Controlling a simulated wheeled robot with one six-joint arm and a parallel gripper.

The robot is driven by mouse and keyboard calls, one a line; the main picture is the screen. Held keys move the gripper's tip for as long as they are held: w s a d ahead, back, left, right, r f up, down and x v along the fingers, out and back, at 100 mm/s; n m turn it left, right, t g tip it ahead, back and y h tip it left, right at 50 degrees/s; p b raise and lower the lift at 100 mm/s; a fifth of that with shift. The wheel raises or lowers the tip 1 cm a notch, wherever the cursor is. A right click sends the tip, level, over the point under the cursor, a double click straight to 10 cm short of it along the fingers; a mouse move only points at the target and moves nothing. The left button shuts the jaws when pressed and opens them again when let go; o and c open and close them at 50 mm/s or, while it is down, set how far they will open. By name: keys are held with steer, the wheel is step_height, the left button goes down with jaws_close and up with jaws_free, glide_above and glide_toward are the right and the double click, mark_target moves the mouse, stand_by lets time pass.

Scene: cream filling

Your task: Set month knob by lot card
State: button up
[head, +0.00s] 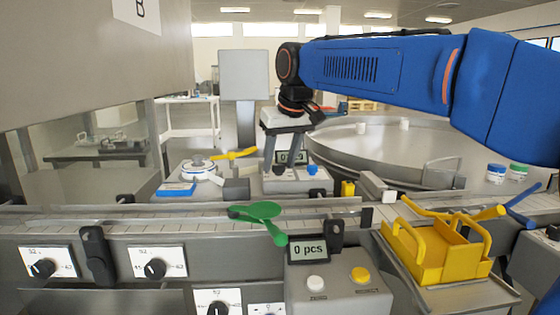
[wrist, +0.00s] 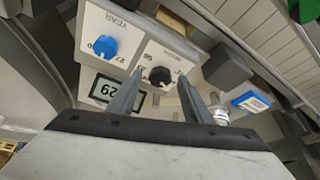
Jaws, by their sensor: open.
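In the wrist view, a pale panel (wrist: 128,37) carries a blue knob (wrist: 103,45) marked YEAR. Beside it is a black knob (wrist: 158,76) whose label is too small to read surely. My gripper (wrist: 161,88) is open, its fingertips framing the black knob; I cannot tell whether they touch it. A small display (wrist: 103,91) shows digits, partly hidden by a finger. In the head view, my gripper (head: 274,168) points down at the panel box (head: 298,185), where the blue knob (head: 313,170) shows right of the fingers.
A grey block (wrist: 227,68) and a blue-and-white box (wrist: 250,102) stand beside the panel. A conveyor rail (head: 180,222) runs in front. A yellow caddy (head: 430,250) is at right, before a round table (head: 400,150).

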steer(key=v, duration=1.7)
steer(key=shift+s, duration=0.15)
steer(key=shift+s, duration=0.1)
